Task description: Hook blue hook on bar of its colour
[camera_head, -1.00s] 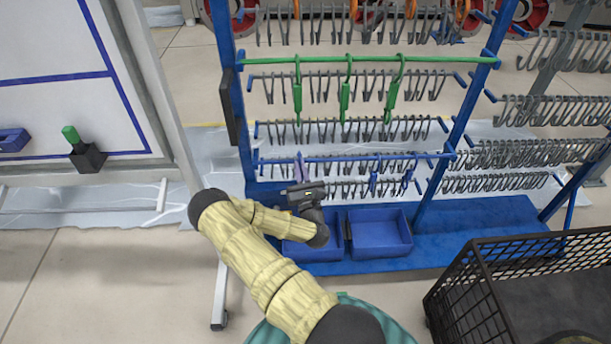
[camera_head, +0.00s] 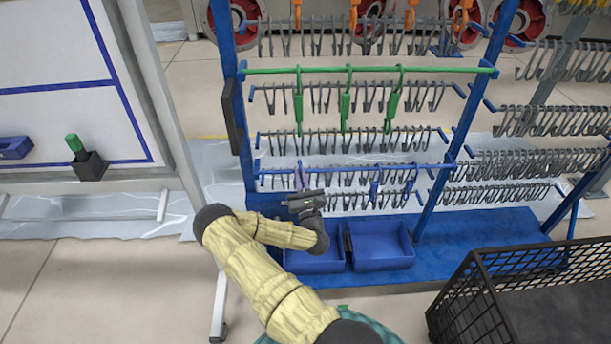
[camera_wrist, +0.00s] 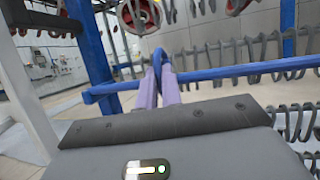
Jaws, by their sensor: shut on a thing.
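The blue bar (camera_head: 340,167) runs across the lower part of the rack and crosses the wrist view (camera_wrist: 225,71). My gripper (camera_head: 302,182) is at its left part. In the wrist view, its two pale purple fingers (camera_wrist: 159,88) are shut on the blue hook (camera_wrist: 158,57). The hook's curved top stands upright at the bar and overlaps it in the picture. I cannot tell whether it rests on the bar. The hook's lower part is hidden between the fingers. Two other blue hooks (camera_head: 375,185) hang further right on the same bar.
A green bar (camera_head: 320,71) with green hooks is above; orange hooks (camera_head: 355,14) hang at the top. Rows of grey hooks (camera_head: 350,140) line the rack behind. Blue bins (camera_head: 380,245) sit below. A black mesh crate (camera_head: 500,270) stands at lower right.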

